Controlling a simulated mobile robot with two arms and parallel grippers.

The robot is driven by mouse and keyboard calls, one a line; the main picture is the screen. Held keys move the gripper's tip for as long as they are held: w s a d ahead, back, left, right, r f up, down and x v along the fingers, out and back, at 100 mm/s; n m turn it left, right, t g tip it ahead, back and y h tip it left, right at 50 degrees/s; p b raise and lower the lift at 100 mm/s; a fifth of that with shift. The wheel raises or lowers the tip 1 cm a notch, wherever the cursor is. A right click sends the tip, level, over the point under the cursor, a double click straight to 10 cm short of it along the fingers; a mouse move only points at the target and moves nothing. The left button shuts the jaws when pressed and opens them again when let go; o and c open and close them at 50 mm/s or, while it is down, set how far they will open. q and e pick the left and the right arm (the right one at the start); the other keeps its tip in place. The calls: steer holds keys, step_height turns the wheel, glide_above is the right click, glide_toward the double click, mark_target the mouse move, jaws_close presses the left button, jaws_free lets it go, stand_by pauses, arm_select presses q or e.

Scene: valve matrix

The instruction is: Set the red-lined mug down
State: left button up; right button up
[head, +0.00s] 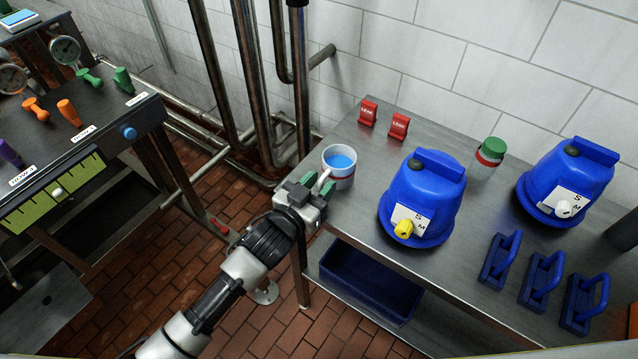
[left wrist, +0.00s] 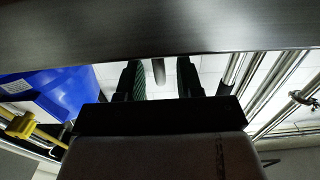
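The red-lined mug (head: 345,183) is white with a red band low on its side and blue inside. It is upright at the left end of the metal table (head: 375,145) and appears to stand on it; its base is partly hidden by my gripper. My left gripper (head: 317,187) is at the mug's left front, its green-padded fingers on either side of the handle. In the left wrist view the fingers (left wrist: 158,80) are apart, with a narrow grey bar between them and gaps on both sides; it may be the handle. My right gripper is not in view.
A blue container with a yellow knob (head: 424,195) stands right of the mug. Two red tags (head: 399,125) and a green-capped jar (head: 489,153) are behind. Several blue handled blocks (head: 543,278) lie at right. A blue bin (head: 365,282) is below the tabletop.

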arm_select(q)
steer(key=shift+r, duration=0.2)
steer(key=b+v, duration=0.1)
steer(key=v, duration=1.1)
steer(key=s+a+f+n+g+y, duration=0.1)
steer(key=s+a+f+g+y, duration=0.2)
steer(key=f, duration=0.8)
steer(key=a+f+n+y, duration=0.15)
steer(key=a+f, duration=0.35)
steer(key=f, duration=0.5)
steer(key=s+a+f+n+g+y, duration=0.1)
steer(key=s+a+f+g+y, duration=0.2)
steer(key=f, duration=0.8)
steer(key=s+a+f+g+y, duration=0.1)
steer(key=s+a+f+g, duration=0.1)
steer(key=s+f, duration=0.3)
steer(key=s+a+f+n+g+y, duration=0.1)
steer(key=s+f, duration=0.5)
steer(key=s, duration=0.7)
steer(key=s+a+f+g+y, duration=0.1)
steer(key=s+a+f+g, duration=0.2)
steer(key=s+f, duration=0.3)
steer(key=s+g, duration=0.1)
steer(key=s, duration=0.2)
steer(key=shift+s+a+f, duration=0.25)
steer(key=shift+s, duration=0.1)
